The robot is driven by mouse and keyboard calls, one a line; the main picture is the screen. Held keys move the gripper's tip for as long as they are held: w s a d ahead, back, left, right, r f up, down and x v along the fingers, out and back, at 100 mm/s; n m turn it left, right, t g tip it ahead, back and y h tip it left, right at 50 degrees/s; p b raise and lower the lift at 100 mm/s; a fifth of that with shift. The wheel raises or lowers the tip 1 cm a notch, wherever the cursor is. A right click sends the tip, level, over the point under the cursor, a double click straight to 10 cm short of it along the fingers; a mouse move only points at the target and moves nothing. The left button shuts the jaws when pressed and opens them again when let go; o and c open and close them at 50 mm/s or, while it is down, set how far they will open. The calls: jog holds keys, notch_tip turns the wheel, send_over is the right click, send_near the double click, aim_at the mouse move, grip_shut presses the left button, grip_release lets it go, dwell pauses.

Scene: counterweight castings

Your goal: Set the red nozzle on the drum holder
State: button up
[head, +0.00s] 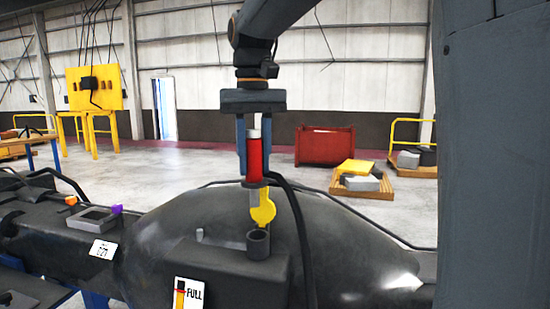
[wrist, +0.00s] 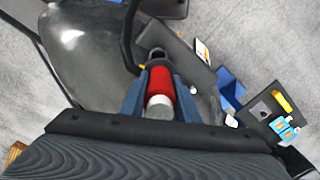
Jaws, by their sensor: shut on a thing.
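The red nozzle (head: 254,160) hangs upright between the blue fingers of my gripper (head: 254,172). It has a pale top end, a dark collar and a grey lower tip. My gripper is shut on it. The drum holder (head: 258,243) is a dark, open-topped round socket on a block on the big dark drum (head: 340,235). The nozzle is above the holder, apart from it in the head view. A yellow round tag (head: 263,208) shows between them. In the wrist view the red nozzle (wrist: 160,82) lies between the fingers, with the holder ring (wrist: 157,54) just beyond.
A black hose (head: 298,225) runs close to the right of the nozzle and holder. A "FULL" gauge sign (head: 189,294) is on the front of the block. A grey tray (head: 97,219) with a purple piece (head: 117,209) is at left. A red bin (head: 325,146) stands behind.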

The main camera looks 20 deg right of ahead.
aim_at(257, 206)
jog(key=shift+d, duration=0.25)
jog(key=shift+f, duration=0.1)
jog(key=shift+f+b, duration=1.5)
jog(key=shift+f, duration=1.25)
jog(key=shift+p, duration=0.95)
jog(key=shift+f+b, duration=1.4)
jog(key=shift+f, duration=1.85)
jog(key=o, duration=1)
jog(key=shift+o, duration=0.2)
